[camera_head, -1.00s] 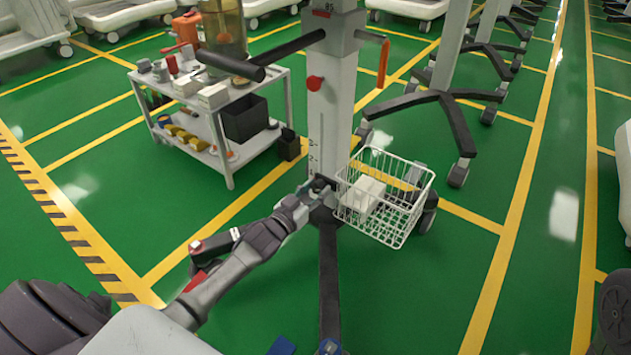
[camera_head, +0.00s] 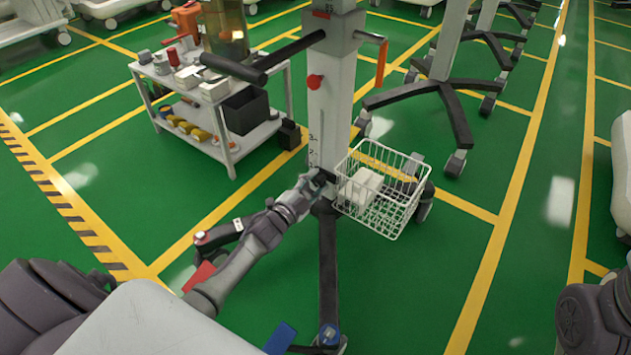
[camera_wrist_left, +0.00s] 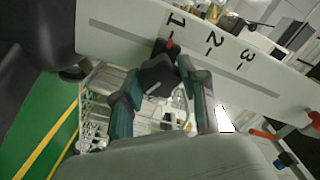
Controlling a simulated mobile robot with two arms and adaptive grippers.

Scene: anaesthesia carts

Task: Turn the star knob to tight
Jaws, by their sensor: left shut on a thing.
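The dark star knob (camera_wrist_left: 158,76) sits on the front of the pale column (camera_wrist_left: 130,25), by the printed 1 of its scale. A small red mark shows just above the knob in the left wrist view. My left gripper (camera_head: 314,184) is at the knob, low on the column (camera_head: 328,110) in the head view. Its two fingers (camera_wrist_left: 160,92) stand on either side of the knob and are shut on it. The fingers and the knob's dark colour hide part of its shape, and its turn angle cannot be told. My right gripper is out of view.
A white wire basket (camera_head: 383,190) with a pale box hangs just right of the knob. A black handle bar (camera_head: 270,62) juts left above my arm. A loaded trolley (camera_head: 232,140) stands at the left. A dark base leg (camera_head: 328,270) runs toward me.

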